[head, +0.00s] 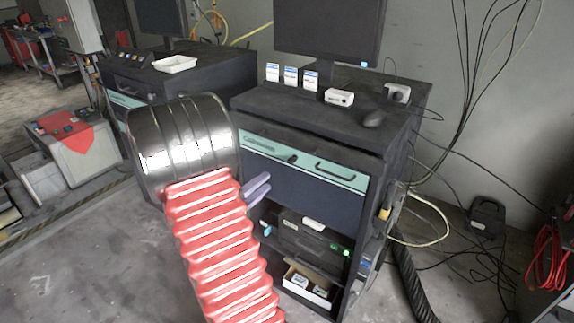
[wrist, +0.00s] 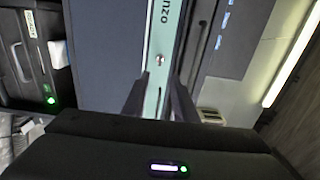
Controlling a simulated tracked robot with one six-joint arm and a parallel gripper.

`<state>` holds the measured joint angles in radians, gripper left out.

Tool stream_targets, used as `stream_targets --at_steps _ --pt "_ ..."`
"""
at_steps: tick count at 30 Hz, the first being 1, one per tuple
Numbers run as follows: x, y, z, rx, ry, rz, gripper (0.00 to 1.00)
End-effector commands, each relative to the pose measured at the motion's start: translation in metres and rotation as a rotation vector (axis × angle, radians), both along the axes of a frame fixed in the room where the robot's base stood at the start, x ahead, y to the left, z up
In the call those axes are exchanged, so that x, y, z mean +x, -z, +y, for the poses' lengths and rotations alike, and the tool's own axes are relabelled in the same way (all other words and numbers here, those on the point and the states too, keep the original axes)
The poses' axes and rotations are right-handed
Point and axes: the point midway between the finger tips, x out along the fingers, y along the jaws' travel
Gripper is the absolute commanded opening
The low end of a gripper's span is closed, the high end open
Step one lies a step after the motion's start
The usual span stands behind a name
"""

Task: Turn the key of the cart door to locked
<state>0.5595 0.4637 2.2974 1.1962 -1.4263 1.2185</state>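The cart (head: 310,210) has a dark blue door with a pale teal strip (head: 345,178) along its top and a black handle (head: 335,170) at the strip's right. In the wrist view, a small silver round key or lock (wrist: 160,60) sits on the teal strip (wrist: 169,25). I cannot tell which way the key is turned. My gripper (head: 263,187) is in front of the cart's door in the head view. In the wrist view my gripper (wrist: 159,82) has its two fingers apart, one to each side of the silver piece's line, with nothing visible between them.
A monitor (head: 330,30), small boxes (head: 291,76) and a mouse (head: 373,118) are on the cart top. The open shelf below holds a dark case (head: 310,238) and a white tray (head: 305,287). Cables hang at the right. Another cart (head: 180,78) stands at the left.

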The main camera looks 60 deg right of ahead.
Motion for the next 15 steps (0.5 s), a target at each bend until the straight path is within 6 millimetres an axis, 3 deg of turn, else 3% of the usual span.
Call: stream_targets --at_steps 15 --pt "-0.011 0.001 -0.062 0.001 0.003 0.0 0.26"
